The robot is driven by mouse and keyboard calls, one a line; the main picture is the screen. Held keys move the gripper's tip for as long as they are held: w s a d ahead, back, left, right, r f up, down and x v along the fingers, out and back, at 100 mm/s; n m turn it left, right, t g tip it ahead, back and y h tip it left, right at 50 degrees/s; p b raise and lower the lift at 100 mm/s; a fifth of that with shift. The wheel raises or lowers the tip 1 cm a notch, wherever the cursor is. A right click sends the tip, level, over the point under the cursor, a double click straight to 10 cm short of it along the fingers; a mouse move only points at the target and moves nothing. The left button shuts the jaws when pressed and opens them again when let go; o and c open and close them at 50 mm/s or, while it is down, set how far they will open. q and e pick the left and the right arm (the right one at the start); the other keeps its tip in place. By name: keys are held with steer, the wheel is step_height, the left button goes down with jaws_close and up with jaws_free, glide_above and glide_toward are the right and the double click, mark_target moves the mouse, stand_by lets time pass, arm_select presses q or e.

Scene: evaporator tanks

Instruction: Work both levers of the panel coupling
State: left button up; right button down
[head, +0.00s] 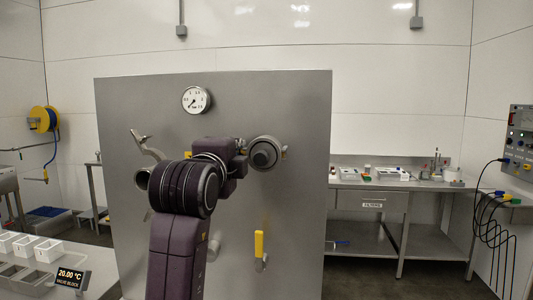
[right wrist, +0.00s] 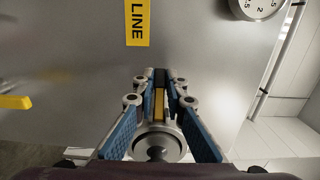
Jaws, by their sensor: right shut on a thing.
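The panel coupling (head: 265,153) is a round metal fitting on the grey panel, right of my arm in the head view. In the right wrist view the coupling (right wrist: 157,145) shows at the base of my fingers. My right gripper (right wrist: 160,85) is shut on a slim yellow lever (right wrist: 155,106) between its blue-padded fingers. In the head view my own arm and wrist mostly hide the fingers and this lever. My left gripper is not in view.
The upright panel (head: 300,110) carries a gauge (head: 196,100), a yellow handle (head: 259,244) below the coupling and a yellow LINE label (right wrist: 137,22). A forked metal piece (head: 149,146) stands out at the panel's left. A bench (head: 345,183) stands at right, white bins (head: 45,251) at lower left.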

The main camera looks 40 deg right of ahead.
steer(key=shift+w+a+n+t+y, duration=0.1)
steer(key=shift+a+n+t+y, duration=0.5)
steer(key=shift+n+t+y, duration=0.35)
steer(key=shift+r, duration=0.1)
steer(key=shift+t+y, duration=0.25)
steer(key=shift+y, duration=0.1)
